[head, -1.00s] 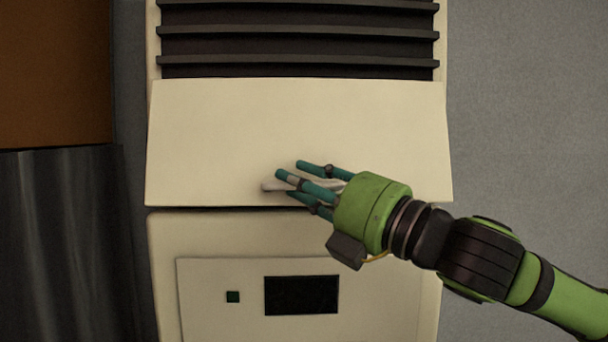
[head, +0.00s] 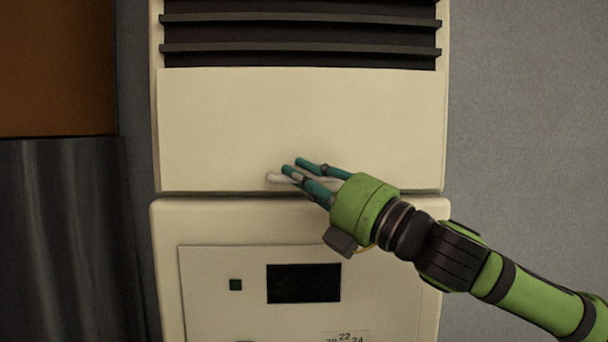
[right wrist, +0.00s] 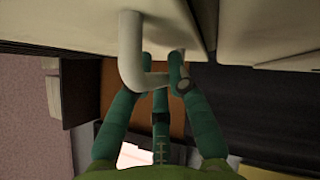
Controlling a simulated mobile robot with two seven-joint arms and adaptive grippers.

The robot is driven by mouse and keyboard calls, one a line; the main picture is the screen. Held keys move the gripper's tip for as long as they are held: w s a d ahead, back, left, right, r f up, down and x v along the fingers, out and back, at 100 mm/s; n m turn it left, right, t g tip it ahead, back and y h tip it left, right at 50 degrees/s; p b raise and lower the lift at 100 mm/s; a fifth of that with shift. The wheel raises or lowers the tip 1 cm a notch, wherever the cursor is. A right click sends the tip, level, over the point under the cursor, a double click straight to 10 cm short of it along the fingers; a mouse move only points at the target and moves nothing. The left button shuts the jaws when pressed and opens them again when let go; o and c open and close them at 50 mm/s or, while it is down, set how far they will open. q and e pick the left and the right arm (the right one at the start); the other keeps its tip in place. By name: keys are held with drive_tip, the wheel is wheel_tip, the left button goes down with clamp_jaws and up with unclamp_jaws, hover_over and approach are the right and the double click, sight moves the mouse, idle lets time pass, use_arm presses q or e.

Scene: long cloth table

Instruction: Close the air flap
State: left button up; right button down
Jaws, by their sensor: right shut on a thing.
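The air flap (head: 300,115) is a wide cream panel on the front of a cream unit, below the dark slats. In the head view it lies flat, nearly flush with the unit's side edges, its lower edge just above the lower panel. My right gripper (head: 300,173) is at the flap's lower middle, with its teal fingers shut on the pale handle (head: 276,178). The right wrist view shows the bent handle (right wrist: 132,55) between the fingers (right wrist: 160,75). Part of the handle is hidden behind the fingers. My left gripper is not in view.
Dark louvre slats (head: 300,48) are above the flap. A dark cabinet-like surface (head: 60,230) stands at the left. A grey wall (head: 525,110) is at the right.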

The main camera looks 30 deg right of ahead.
drive_tip(key=shift+d, duration=0.15)
drive_tip(key=c, duration=1.4)
unclamp_jaws()
drive_tip(key=shift+w, duration=0.1)
drive_tip(key=shift+s+f, duration=0.1)
drive_tip(key=shift+s, duration=0.25)
drive_tip(key=shift+v, duration=3.5)
drive_tip(key=shift+w+d, duration=0.1)
